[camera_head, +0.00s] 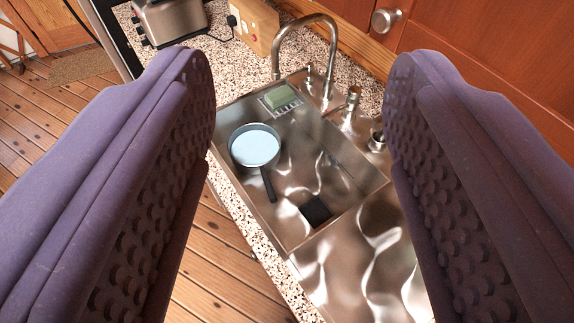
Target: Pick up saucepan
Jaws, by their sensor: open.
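The saucepan (254,146) is a small round pan with a dark rim, a pale blue inside and a dark handle pointing down in the picture. It sits in the basin of the metal sink (262,222), towards the left side. My gripper (301,75) is open and empty. Its two purple, studded fingers frame the left and right of the view, with the saucepan between them and farther off, not touched.
A curved faucet (306,22) stands behind the basin. A green sponge (279,97) lies on a holder at the basin's back corner. A toaster (170,20) stands on the speckled counter (228,65). A black square (315,211) lies in the basin. Wooden floor (205,270) is at left.

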